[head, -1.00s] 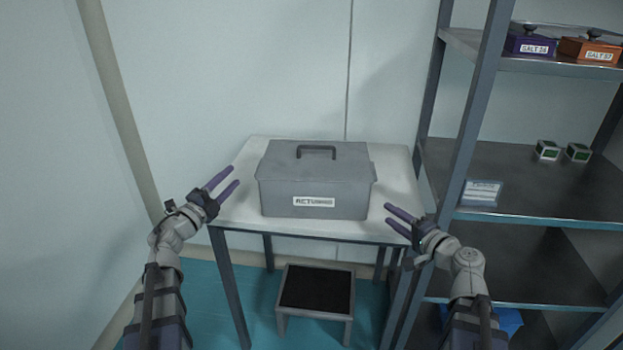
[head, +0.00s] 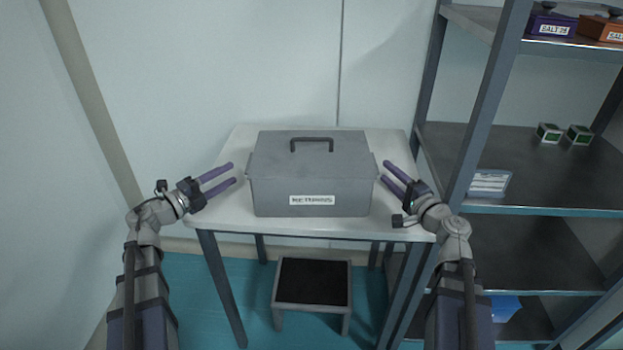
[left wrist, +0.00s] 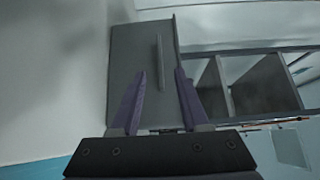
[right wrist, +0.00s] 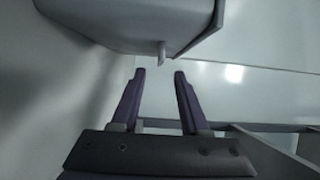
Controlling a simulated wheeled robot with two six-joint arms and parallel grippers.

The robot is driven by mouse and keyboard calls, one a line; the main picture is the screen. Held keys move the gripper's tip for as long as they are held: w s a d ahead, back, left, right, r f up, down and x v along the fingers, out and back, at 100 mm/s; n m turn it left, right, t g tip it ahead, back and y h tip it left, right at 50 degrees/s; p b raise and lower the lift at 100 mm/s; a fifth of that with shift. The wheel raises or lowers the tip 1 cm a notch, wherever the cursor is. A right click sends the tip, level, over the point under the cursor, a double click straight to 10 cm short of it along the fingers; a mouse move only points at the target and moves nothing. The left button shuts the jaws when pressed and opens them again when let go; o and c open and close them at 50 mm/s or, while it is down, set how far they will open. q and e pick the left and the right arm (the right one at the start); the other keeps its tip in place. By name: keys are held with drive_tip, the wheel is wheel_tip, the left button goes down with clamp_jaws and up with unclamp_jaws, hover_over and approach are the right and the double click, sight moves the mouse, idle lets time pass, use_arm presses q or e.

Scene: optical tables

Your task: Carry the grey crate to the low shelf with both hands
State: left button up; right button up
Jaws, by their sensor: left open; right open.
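The grey crate (head: 312,178) stands upright on a white table, with a dark handle on its lid and a white label on its front. My left gripper (head: 234,173) is open and empty, just left of the crate and apart from it. My right gripper (head: 385,170) is open and empty, close to the crate's right side; touching or not is hard to tell. The crate also shows beyond the fingers in the left wrist view (left wrist: 140,60) and at the top of the right wrist view (right wrist: 130,18). The low shelf (head: 530,255) is in the rack at right.
The white table (head: 230,210) has free room around the crate. A step stool (head: 313,282) stands below it. The rack's upright post (head: 490,95) is near my right arm.

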sight(376, 163)
use_arm(q)
drive_tip(key=shift+x, duration=3.15)
use_arm(e)
drive_tip(key=shift+x, duration=3.15)
use_arm(q)
clamp_jaws()
use_arm(e)
clamp_jaws()
